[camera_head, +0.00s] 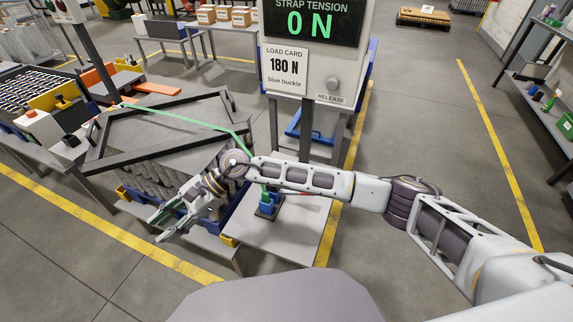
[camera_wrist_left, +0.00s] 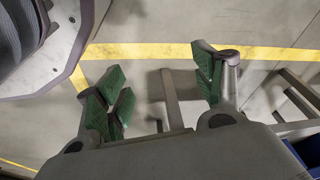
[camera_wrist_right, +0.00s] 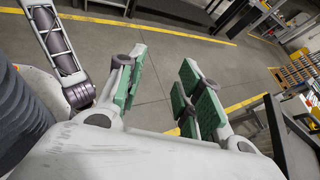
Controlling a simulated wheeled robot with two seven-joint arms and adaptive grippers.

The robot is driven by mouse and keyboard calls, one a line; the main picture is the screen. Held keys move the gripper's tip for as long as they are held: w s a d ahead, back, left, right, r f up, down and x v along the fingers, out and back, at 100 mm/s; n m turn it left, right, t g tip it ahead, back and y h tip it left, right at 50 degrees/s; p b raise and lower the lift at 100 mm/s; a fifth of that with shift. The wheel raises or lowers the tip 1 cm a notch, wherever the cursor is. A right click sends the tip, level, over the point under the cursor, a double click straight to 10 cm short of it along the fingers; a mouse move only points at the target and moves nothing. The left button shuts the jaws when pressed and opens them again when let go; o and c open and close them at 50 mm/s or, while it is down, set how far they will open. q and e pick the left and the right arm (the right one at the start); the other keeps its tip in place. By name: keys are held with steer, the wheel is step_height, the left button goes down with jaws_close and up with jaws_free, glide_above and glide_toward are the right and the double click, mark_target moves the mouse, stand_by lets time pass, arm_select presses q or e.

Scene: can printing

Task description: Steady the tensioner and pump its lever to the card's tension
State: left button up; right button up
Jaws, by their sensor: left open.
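The tensioner (camera_head: 268,205), a small blue tool on a dark base, stands on the grey table behind my right arm, which partly hides it. A green strap (camera_head: 185,117) runs over the crate to it. A little red shows beside it; I cannot make out the lever's shape. The display (camera_head: 310,22) reads 0 N. The load card (camera_head: 285,68) says 180 N, blue buckle. My right gripper (camera_head: 172,222) is open and empty, left of the tensioner, past the crate's front; its fingers show in the right wrist view (camera_wrist_right: 162,78). My left gripper (camera_wrist_left: 162,82) is open and empty over the floor.
The dark-framed crate (camera_head: 168,125) fills the left of the workstation. The grey table (camera_head: 285,240) has bare room in front of the tensioner. A shelf (camera_head: 545,90) stands far right; yellow-lined floor lies open between.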

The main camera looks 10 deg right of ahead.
steer(key=w+d+f+n+t+h, duration=0.1)
steer(key=w+d+f+n+h, duration=0.1)
steer(key=w+d+f+h, duration=0.35)
steer(key=w+d+f+n+h, duration=0.2)
steer(key=d+f+n+h, duration=0.1)
steer(key=d, duration=0.6)
arm_select(q)
steer(key=s+a+f, duration=0.2)
steer(key=s+f, duration=0.5)
steer(key=f, duration=0.2)
steer(key=shift+f, duration=0.25)
arm_select(e)
steer(key=w+d+r+h, duration=0.1)
steer(key=w+d+h, duration=0.1)
steer(key=d, duration=0.4)
steer(key=w+d+r+t+h, duration=0.1)
steer(key=w+d+r+h, duration=0.1)
steer(key=w+d, duration=0.3)
steer(key=w+d+r+n+t+h, duration=0.1)
steer(key=w+d+r+h, duration=0.1)
steer(key=d, duration=0.7)
steer(key=shift+w+d+h, duration=0.2)
steer(key=shift+w+h, duration=0.7)
steer(key=shift+h, duration=0.05)
arm_select(q)
steer(key=shift+c, duration=0.2)
